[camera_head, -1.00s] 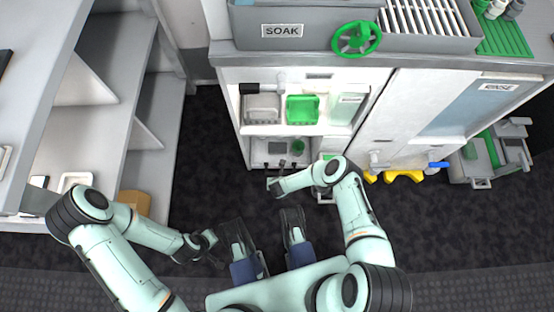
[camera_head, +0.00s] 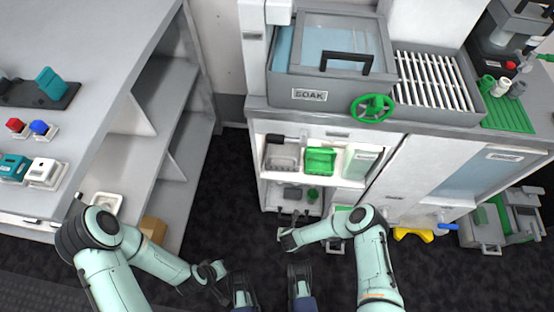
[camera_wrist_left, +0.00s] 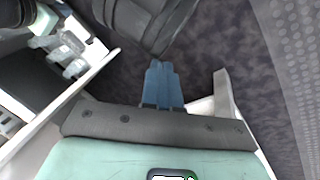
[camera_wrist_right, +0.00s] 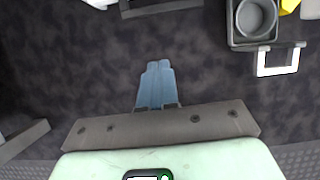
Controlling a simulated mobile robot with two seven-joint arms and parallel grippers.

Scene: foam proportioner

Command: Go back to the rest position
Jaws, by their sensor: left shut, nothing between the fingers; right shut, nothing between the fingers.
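My left gripper (camera_wrist_left: 162,68) shows in the left wrist view as two blue fingers pressed together with nothing between them. They point over dark floor. My right gripper (camera_wrist_right: 157,66) is also shut and empty above dark floor in the right wrist view. In the head view both arms are bent, and the grippers hang side by side at the bottom edge, close in front of my body. The left finger (camera_head: 243,307) and right finger (camera_head: 303,304) are mostly cut off by the frame edge there. Neither gripper touches any object.
A grey shelf unit (camera_head: 125,60) with switches and buttons on top stands at left. A counter with a SOAK basin (camera_head: 330,85), green wheel (camera_head: 374,108) and rack (camera_head: 433,80) stands ahead. Open shelves below hold a green bin (camera_head: 320,160). Dark floor (camera_head: 225,190) is clear between them.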

